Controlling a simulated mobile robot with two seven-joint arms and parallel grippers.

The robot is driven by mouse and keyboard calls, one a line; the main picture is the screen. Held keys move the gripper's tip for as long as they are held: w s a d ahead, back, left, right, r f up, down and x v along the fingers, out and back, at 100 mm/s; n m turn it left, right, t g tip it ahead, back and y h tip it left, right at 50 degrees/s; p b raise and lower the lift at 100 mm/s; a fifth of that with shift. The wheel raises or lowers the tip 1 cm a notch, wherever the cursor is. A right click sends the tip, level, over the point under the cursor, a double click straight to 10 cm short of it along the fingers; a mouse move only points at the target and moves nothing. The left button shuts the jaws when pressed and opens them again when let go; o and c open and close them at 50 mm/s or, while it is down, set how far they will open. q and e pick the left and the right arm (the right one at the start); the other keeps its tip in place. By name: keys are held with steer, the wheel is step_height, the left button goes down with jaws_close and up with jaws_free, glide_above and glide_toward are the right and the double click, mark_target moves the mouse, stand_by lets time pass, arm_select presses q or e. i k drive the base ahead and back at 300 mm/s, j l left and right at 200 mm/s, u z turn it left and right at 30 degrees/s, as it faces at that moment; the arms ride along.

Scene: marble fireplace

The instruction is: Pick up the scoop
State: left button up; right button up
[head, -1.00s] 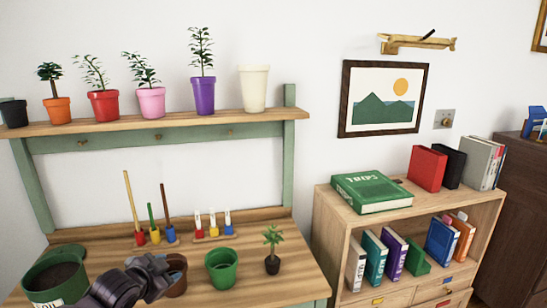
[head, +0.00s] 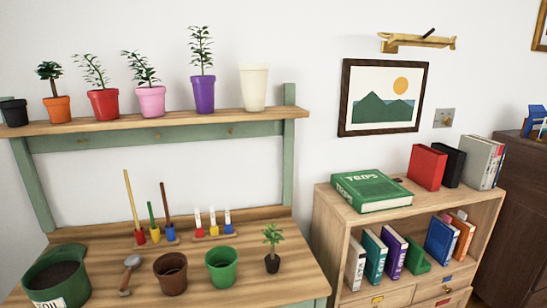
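The scoop (head: 130,272) lies on the wooden potting bench in the head view. It has a grey metal end and a small handle, and sits between the green soil pot (head: 57,277) at the left and a brown pot (head: 171,274) at the right. Nothing is touching the scoop from above. Neither of my grippers shows in the head view now.
A green pot (head: 221,267) and a small potted plant (head: 272,249) stand right of the brown pot. Tools in coloured holders (head: 151,225) stand behind. Potted plants line the shelf (head: 160,122) above. A bookcase (head: 405,213) stands at the right.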

mark_target(132, 262)
steer(key=u, duration=1.4)
